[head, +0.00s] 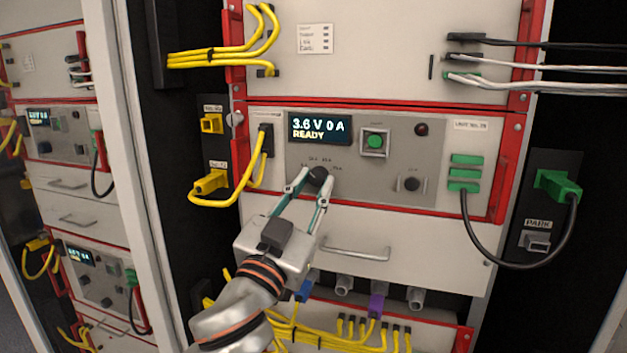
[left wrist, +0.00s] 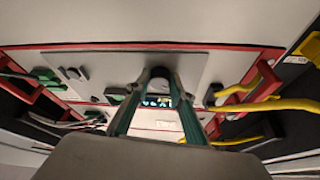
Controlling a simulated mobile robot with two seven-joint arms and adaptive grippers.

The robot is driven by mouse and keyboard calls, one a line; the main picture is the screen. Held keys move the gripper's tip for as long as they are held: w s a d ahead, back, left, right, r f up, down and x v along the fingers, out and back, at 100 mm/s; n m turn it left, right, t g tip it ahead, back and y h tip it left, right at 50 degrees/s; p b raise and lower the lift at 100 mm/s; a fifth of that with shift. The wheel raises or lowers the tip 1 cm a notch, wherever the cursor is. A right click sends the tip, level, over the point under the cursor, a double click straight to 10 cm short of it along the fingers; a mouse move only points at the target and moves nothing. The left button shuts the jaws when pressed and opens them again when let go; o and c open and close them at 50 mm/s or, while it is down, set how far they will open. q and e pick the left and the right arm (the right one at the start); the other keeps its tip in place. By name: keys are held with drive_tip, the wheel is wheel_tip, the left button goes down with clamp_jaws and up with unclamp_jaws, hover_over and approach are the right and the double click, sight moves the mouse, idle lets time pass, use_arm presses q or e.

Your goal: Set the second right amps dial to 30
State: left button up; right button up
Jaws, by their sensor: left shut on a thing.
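A black round dial (head: 318,177) sits on the grey control panel (head: 395,165) of the cycler unit, below the display. My left gripper (head: 311,184) is at this dial with its fingers shut on it, one on each side. The dial also shows between the fingers in the left wrist view (left wrist: 160,74). Small scale marks are printed above it, but the fingers and the small size make its setting unreadable. The display (head: 319,128) reads 3.6 V 0 A READY. A second dark knob (head: 411,184) is further right on the panel. My right gripper is not in view.
A green button (head: 375,141) and a dark red lamp (head: 421,129) are above the knobs. Yellow cables (head: 256,170) hang left of the panel, and a green plug (head: 558,187) with a black cable is at right. A drawer handle (head: 355,253) is below.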

use_arm(q)
drive_tip(key=m+g+h, duration=0.1)
drive_tip(key=m, duration=0.1)
drive_tip(key=m+h, duration=0.1)
drive_tip(key=m, duration=0.2)
drive_tip(key=m+g, duration=0.1)
drive_tip(key=m, duration=0.2)
drive_tip(key=shift+a+r+g+h, duration=0.2)
drive_tip(key=shift+a+g+h, duration=0.1)
drive_tip(key=shift+h, duration=0.1)
drive_tip(key=m+g, duration=0.1)
drive_tip(key=m, duration=0.1)
drive_tip(key=m+g, duration=0.1)
drive_tip(key=m, duration=0.3)
drive_tip(key=shift+w+a+r+g+h, duration=0.15)
drive_tip(key=shift+r+g+h, duration=0.1)
drive_tip(key=shift+g+h, duration=0.15)
drive_tip(key=m, duration=0.2)
drive_tip(key=m+g, duration=0.1)
drive_tip(key=m, duration=0.1)
drive_tip(key=m+y, duration=0.1)
drive_tip(key=shift+r+m+g, duration=0.25)
drive_tip(key=shift+m+g, duration=0.15)
drive_tip(key=m, duration=0.2)
drive_tip(key=m+g+y, duration=0.1)
drive_tip(key=shift+r+m+y, duration=0.15)
drive_tip(key=shift+m+y, duration=0.15)
drive_tip(key=shift+m, duration=0.1)
drive_tip(key=o, duration=1.1)
